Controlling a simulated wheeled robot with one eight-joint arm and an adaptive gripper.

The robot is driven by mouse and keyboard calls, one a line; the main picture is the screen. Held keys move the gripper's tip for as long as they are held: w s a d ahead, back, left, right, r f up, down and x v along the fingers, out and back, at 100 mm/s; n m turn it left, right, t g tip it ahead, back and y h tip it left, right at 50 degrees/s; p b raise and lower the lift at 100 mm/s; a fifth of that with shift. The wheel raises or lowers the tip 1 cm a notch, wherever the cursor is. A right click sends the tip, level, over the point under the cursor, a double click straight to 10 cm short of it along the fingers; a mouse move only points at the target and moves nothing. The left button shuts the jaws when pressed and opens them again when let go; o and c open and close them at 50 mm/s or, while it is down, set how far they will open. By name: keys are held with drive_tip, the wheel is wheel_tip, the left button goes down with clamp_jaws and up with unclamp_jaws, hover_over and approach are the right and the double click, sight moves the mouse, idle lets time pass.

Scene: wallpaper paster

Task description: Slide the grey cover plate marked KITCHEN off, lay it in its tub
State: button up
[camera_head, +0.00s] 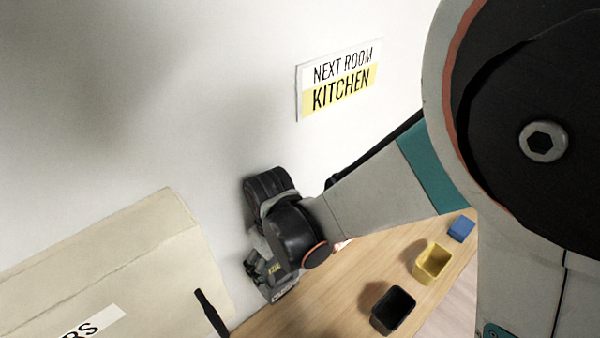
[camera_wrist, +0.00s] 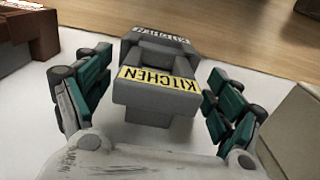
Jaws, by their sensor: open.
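The grey cover plate (camera_wrist: 150,95) marked KITCHEN in black on yellow sits between my finger pads in the wrist view, with a gap on each side. It is a blocky grey piece with a raised part, and a second KITCHEN label on white shows at its far end. My gripper (camera_wrist: 155,78) is open around it, one teal-and-grey finger on each side. In the head view my gripper (camera_head: 262,268) is low against the white wall, and the plate is mostly hidden there. A black tub (camera_head: 386,322), a yellow tub (camera_head: 430,276) and a blue tub (camera_head: 461,230) stand on the wooden surface; none shows a readable mark.
A sign (camera_head: 338,80) reading NEXT ROOM KITCHEN is on the wall above my gripper. Beige wallpaper (camera_head: 130,240) is at the left. A brown-red block (camera_wrist: 35,38) is at the wrist view's upper left. The wooden surface (camera_head: 340,290) is clear between my gripper and the tubs.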

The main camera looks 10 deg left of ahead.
drive_tip(key=shift+w+f, duration=0.1)
drive_tip(key=shift+f, duration=0.1)
drive_tip(key=c, duration=1.2)
drive_tip(key=shift+r+p, duration=1.75)
drive_tip(key=shift+r, duration=1.05)
drive_tip(key=shift+c, duration=0.4)
drive_tip(key=shift+r, duration=0.1)
drive_tip(key=shift+r+p, duration=1.2)
drive_tip(key=shift+r, duration=0.75)
drive_tip(key=shift+d, duration=0.1)
